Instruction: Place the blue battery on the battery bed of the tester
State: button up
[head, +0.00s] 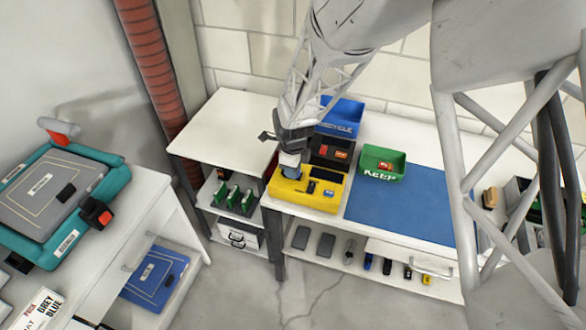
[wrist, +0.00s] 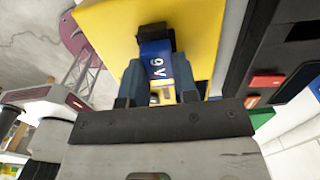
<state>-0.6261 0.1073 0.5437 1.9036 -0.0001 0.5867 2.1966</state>
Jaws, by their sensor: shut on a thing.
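The yellow tester (head: 325,200) stands on the front left of the white bench, with dark parts on its top. My gripper (head: 291,170) is low over its left end. In the wrist view my gripper (wrist: 163,75) is shut on the blue battery (wrist: 155,49), which is marked 9V. Beyond the battery's far end a black block (wrist: 157,36) shows against the yellow tester (wrist: 108,30). I cannot tell whether the battery touches the block or the tester's surface. In the head view the battery cannot be made out clearly at the gripper.
A black bin (head: 322,160) with red and orange items stands behind the tester, and a blue recycle bin (head: 340,112) behind that. A green KEEP bin (head: 388,176) is to the right. Several small items lie on the lower shelf.

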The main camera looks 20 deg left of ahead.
jog(key=shift+f, duration=0.2)
jog(key=shift+f, duration=0.15)
jog(key=o, duration=0.9)
notch_tip(320, 180, up, 12)
jog(key=shift+r, duration=0.15)
dwell(0.3)
dwell(0.9)
